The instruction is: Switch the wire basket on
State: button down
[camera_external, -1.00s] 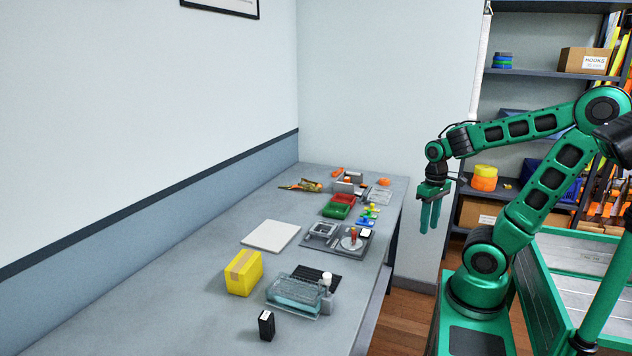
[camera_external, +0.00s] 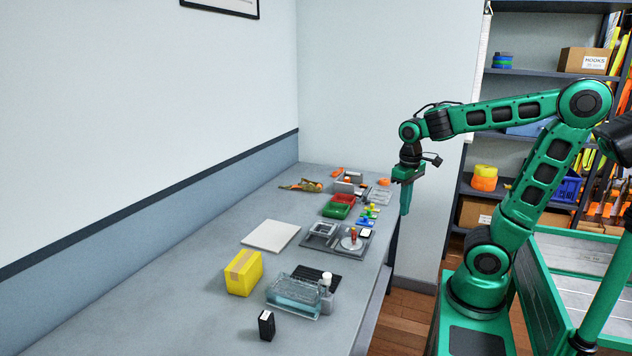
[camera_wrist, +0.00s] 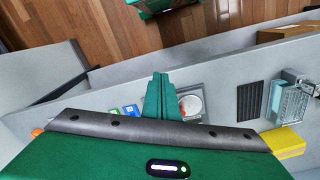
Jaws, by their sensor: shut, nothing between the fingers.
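A clear teal-tinted container with wire-like lines (camera_external: 293,292) stands on the near part of the grey bench; it looks most like the wire basket. It also shows at the right of the wrist view (camera_wrist: 290,98). I cannot make out a switch on it. A grey square frame (camera_external: 322,229) sits farther back on a dark tray, too small to identify. My gripper (camera_external: 405,210) hangs pointing down near the bench's right edge, above bench height and apart from everything. Its fingers are together and empty, and also show in the wrist view (camera_wrist: 160,80).
A white board (camera_external: 271,236) lies behind. Red bins (camera_external: 344,199), green bins (camera_external: 336,210) and small coloured parts (camera_external: 369,215) fill the far end. The near-left bench is clear.

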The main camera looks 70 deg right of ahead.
jog(key=w+a+r+n, duration=0.2)
jog(key=w+a+r, duration=0.2)
jog(key=w+a, duration=0.4)
notch_tip(320, 180, up, 8)
jog(key=f+n, duration=0.1)
jog(key=n, duration=0.2)
send_over(328, 273)
jog(key=shift+r, duration=0.25)
notch_tip(328, 273, down, 14)
jog(key=shift+a+f, duration=0.1)
